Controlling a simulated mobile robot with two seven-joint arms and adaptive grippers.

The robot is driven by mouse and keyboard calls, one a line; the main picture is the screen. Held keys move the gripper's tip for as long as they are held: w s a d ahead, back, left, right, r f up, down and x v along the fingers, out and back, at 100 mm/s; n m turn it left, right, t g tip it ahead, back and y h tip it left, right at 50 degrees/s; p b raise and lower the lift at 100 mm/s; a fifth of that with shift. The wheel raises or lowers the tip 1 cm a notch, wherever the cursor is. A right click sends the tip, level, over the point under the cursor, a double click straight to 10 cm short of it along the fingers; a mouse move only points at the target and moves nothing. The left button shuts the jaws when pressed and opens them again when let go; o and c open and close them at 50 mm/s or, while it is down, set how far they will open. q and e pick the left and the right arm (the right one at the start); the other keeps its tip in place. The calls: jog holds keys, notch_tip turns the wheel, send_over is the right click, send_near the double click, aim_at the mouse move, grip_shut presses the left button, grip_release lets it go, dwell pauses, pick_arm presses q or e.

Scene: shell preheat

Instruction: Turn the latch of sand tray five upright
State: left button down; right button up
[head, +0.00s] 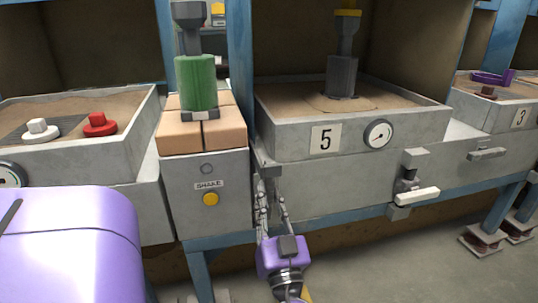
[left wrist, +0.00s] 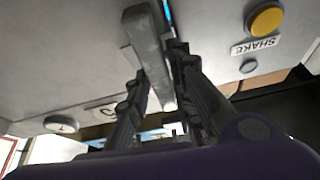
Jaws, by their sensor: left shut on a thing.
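Sand tray five (head: 290,142) is a grey box of brown sand with a "5" plate (head: 326,138) and a round gauge (head: 378,134). A grey bar-shaped latch (head: 267,170) is at its lower left corner, partly hidden by my gripper. In the left wrist view the latch (left wrist: 142,28) stands roughly upright, close to square with the SHAKE label. My left gripper (head: 272,192) reaches up from below. Its two fingers (left wrist: 160,72) are on either side of the latch and shut on it. My right gripper is not in view.
A SHAKE box (head: 178,190) with a yellow button (head: 211,199) stands close at left. A white-handled fitting (head: 416,197) juts out at right. Tray three (head: 498,118) has a sideways grey latch (head: 487,154). A blue frame rail (head: 345,219) runs beneath tray five.

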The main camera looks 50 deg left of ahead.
pick_arm(q)
jog(key=shift+w+d+n+g, duration=0.15)
jog(key=shift+n+g, duration=0.15)
jog(key=shift+n, duration=0.5)
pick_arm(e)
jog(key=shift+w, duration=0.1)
pick_arm(q)
jog(key=shift+n, duration=0.3)
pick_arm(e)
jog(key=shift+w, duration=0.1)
pick_arm(q)
jog(key=c, duration=1.6)
grip_release()
jog(key=shift+w, duration=0.1)
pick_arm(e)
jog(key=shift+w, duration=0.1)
pick_arm(q)
jog(key=v, duration=0.7)
jog(key=shift+d+f, duration=0.2)
jog(key=shift+d, duration=0.1)
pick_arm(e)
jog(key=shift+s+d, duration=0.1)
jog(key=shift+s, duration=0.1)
